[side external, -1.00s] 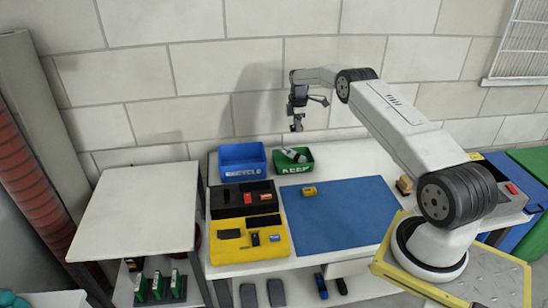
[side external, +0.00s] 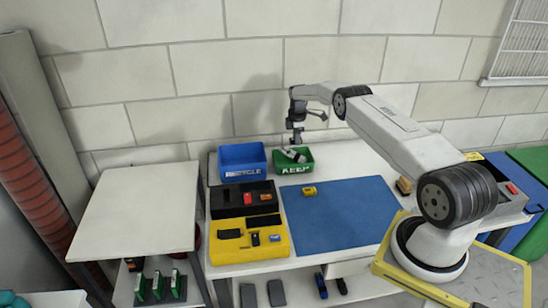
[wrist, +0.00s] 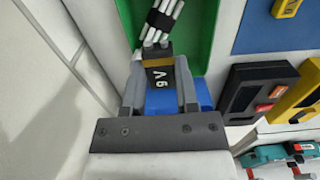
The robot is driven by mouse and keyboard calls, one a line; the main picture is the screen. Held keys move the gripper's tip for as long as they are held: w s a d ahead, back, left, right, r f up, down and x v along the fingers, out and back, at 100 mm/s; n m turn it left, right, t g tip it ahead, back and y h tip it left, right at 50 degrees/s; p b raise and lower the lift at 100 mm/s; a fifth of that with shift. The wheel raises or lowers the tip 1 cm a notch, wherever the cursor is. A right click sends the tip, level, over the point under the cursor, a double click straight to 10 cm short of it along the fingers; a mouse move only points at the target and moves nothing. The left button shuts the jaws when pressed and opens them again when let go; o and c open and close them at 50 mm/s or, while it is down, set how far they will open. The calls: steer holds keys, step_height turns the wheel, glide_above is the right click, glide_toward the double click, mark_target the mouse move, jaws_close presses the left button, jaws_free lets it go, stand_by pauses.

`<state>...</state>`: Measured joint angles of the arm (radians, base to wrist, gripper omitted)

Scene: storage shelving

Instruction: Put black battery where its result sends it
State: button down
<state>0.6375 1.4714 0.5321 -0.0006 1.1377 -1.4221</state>
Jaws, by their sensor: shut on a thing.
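The black battery (wrist: 158,78) is a small block marked "9V" with a gold-orange end. My gripper (wrist: 158,92) is shut on it in the wrist view. In the side view my gripper (side external: 296,144) hangs just above the green KEEP bin (side external: 294,168), near its back left; the battery is hard to make out there. The green bin (wrist: 205,35) holds a bundle of white cylinders with a black band (wrist: 160,22). The blue RECYCLE bin (side external: 243,174) stands just left of the green bin and looks empty. Part of it (wrist: 203,94) shows behind my fingers in the wrist view.
A blue mat (side external: 345,215) with a small yellow object (side external: 309,191) lies in front of the bins. A black tray (side external: 228,206) and a yellow tray (side external: 222,252) hold small items at left. The wall is close behind. A bare side table (side external: 135,215) stands at left.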

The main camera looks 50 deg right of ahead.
steer(key=shift+c, duration=1.4)
jaws_free()
steer(key=shift+r, duration=0.1)
steer(key=shift+r, duration=3.85)
